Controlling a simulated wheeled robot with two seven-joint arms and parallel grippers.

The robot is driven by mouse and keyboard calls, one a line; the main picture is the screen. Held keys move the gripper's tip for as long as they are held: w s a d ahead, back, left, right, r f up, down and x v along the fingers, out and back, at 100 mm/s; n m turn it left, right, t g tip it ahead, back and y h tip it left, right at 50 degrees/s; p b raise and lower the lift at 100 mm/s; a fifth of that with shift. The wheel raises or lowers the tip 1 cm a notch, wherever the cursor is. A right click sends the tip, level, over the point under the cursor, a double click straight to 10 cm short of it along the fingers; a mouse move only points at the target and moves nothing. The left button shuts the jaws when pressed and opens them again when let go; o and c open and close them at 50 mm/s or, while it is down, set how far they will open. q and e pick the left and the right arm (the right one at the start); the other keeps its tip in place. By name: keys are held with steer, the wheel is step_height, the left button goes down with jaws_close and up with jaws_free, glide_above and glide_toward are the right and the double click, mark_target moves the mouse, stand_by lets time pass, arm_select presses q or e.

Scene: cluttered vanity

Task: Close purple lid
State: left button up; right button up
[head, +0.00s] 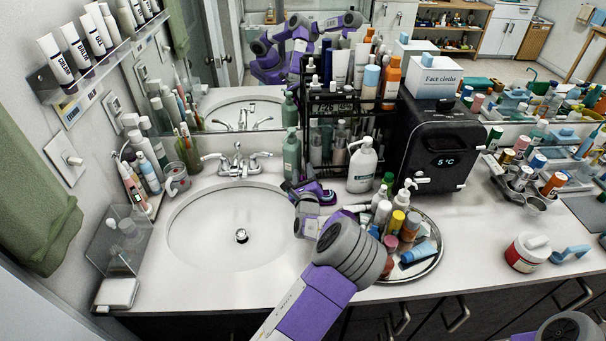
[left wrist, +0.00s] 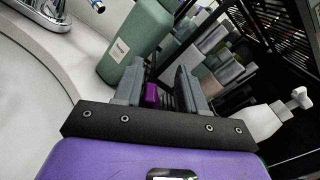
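A small purple piece (left wrist: 152,95) shows between the fingers in the left wrist view. In the head view the left gripper (head: 290,186) is low over the counter, right of the sink, just in front of a green pump bottle (head: 291,157). The same bottle (left wrist: 136,42) stands left of the fingers in the wrist view. My right gripper is out of view.
The sink (head: 205,235) and faucet (head: 238,160) lie left of the gripper. A black rack (head: 340,130), white pump bottle (head: 362,165) and black mini fridge (head: 432,140) stand behind or right. A round tray (head: 428,268) of bottles is close to my arm.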

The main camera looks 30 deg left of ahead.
arm_select(q)
steer(key=shift+d+f, duration=0.25)
steer(key=shift+f, duration=0.15)
steer(key=p+v, duration=0.1)
steer(key=v, duration=0.6)
steer(key=shift+s+r, duration=0.3)
steer(key=shift+r, duration=0.05)
steer(key=shift+a, duration=0.15)
